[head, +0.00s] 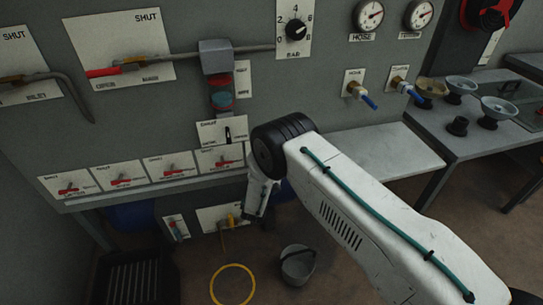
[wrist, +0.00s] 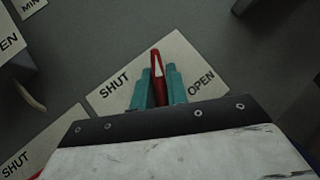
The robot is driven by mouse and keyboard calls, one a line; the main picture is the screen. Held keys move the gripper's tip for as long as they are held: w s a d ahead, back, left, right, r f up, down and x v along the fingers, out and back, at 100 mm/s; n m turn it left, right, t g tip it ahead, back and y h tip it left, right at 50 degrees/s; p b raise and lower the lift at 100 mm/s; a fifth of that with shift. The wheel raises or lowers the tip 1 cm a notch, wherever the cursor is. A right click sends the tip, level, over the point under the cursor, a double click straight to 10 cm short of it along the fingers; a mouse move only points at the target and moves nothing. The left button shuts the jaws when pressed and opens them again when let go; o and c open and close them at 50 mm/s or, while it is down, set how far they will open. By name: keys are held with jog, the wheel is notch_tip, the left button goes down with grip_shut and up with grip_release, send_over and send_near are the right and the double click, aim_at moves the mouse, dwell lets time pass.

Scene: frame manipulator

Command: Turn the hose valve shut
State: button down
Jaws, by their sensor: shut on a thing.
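In the wrist view, my gripper (wrist: 159,72) has its two teal fingers closed around a red lever handle (wrist: 156,56). The handle sits on a pale plate (wrist: 182,50) marked SHUT on the left and OPEN on the right. It points up in the picture, between the two words. The plate's name is hidden behind my gripper, so I cannot read whether it is the hose valve. In the head view, my white arm reaches down to the lower panel, and my fingers and the held handle are hidden there.
A row of red-lever plates (head: 118,175) lines the lower panel beside my arm. A yellow ring (head: 232,284) and a grey bucket (head: 297,264) are on the floor below. A bench (head: 378,164) and a table with bowls (head: 462,128) stand right. In the wrist view, another SHUT plate (wrist: 45,140) is close at left.

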dwell(0.4)
jog(key=c, duration=1.4)
grip_release()
